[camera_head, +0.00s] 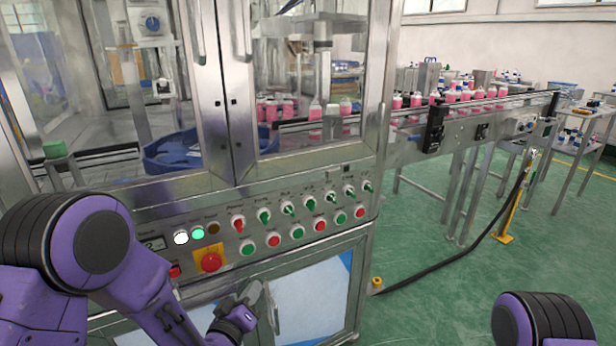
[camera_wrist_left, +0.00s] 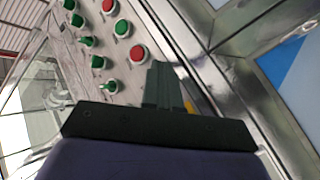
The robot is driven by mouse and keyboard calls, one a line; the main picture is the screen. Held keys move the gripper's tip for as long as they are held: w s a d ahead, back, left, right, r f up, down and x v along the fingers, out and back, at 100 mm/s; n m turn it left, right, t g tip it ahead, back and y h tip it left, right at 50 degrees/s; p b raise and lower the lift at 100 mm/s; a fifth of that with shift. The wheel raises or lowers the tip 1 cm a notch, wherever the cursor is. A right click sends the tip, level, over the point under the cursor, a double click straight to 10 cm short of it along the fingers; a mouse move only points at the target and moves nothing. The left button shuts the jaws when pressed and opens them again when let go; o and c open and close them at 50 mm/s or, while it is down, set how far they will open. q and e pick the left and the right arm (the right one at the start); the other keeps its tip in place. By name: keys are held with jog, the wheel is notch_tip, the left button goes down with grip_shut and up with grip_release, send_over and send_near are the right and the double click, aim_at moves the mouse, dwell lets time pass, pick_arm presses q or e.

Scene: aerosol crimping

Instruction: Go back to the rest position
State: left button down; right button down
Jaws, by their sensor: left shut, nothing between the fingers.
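My left gripper (camera_head: 252,294) is shut and empty. It is in front of the machine's lower cabinet, below the control panel (camera_head: 341,227). In the left wrist view its closed fingers (camera_wrist_left: 163,86) point at the panel's lower edge, close to a red button (camera_wrist_left: 138,53). I cannot tell from the pictures whether the fingers touch the panel. My right arm (camera_head: 543,320) shows only as a purple and black part at the bottom right. Its gripper is out of view.
The panel carries green and red buttons, several switches and a red emergency stop (camera_head: 211,262) on yellow. Glass doors stand above it. A conveyor (camera_head: 478,117) with pink bottles runs off to the right. A black cable (camera_head: 440,262) crosses the green floor, which is mostly clear at the right.

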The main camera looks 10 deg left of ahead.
pick_arm(q)
jog(key=s+a+f+g+y+p, duration=0.2)
jog(key=s+a+f+g, duration=0.2)
jog(key=s+f, duration=0.35)
jog(key=s+a+f+g+y+p, duration=0.2)
jog(key=s+a+f+g, duration=0.2)
jog(key=s+f, duration=0.4)
jog(key=s+a+f+g+y+p, duration=0.1)
jog(key=s+a+g, duration=0.1)
jog(key=s, duration=0.7)
jog(key=s+a+f+g+p, duration=0.1)
jog(key=s+a+g+p, duration=0.1)
jog(key=s, duration=0.7)
jog(key=shift+f+g+y, duration=0.15)
jog(key=shift+g+y, duration=0.25)
jog(key=shift+g, duration=0.3)
jog(key=shift+a, duration=0.1)
